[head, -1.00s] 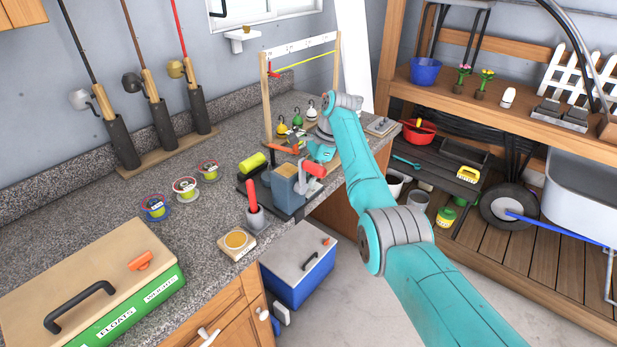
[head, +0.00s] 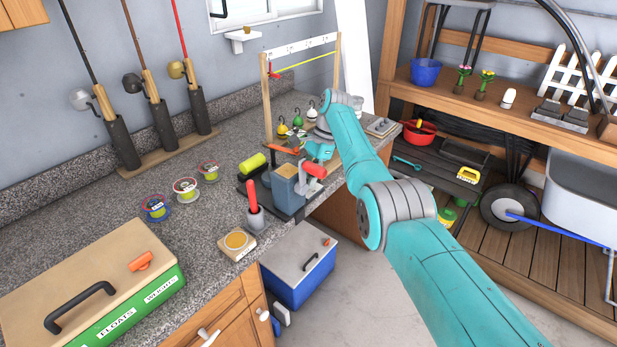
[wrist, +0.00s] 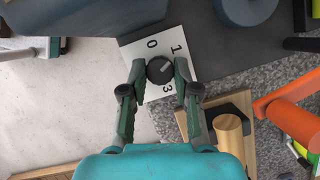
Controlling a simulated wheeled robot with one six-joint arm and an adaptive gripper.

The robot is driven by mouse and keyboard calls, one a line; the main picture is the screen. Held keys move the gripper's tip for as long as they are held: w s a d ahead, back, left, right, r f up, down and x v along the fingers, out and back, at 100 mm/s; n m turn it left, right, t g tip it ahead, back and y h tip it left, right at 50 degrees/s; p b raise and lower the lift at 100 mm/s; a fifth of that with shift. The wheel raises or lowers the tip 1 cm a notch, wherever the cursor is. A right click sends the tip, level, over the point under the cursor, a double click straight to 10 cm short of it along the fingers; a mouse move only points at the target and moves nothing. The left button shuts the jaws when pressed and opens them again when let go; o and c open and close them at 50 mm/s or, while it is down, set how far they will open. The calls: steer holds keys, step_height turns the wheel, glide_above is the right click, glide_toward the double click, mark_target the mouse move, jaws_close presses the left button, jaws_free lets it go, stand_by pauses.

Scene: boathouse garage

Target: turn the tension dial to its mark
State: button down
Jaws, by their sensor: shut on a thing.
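In the wrist view the pointer slants to the upper right, on the side of the 1. My gripper (wrist: 160,68) is shut on the dial, one finger on each side. In the head view my wrist (head: 320,151) is behind the blue-grey bench device (head: 287,188), and the dial is hidden there.
An orange arm (wrist: 294,121) and wooden peg (wrist: 229,131) lie right of my fingers in the wrist view. Spools (head: 185,188) and a tackle box (head: 90,285) are on the counter.

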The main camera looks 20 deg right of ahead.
steer(key=c, duration=0.9)
jaws_free()
steer(key=shift+f, duration=0.1)
steer(key=shift+o, duration=0.2)
steer(key=s+v, duration=0.1)
steer(key=v, duration=0.6)
steer(key=shift+w+r, duration=0.25)
steer(key=shift+w, duration=0.25)
steer(key=shift+d, duration=0.15)
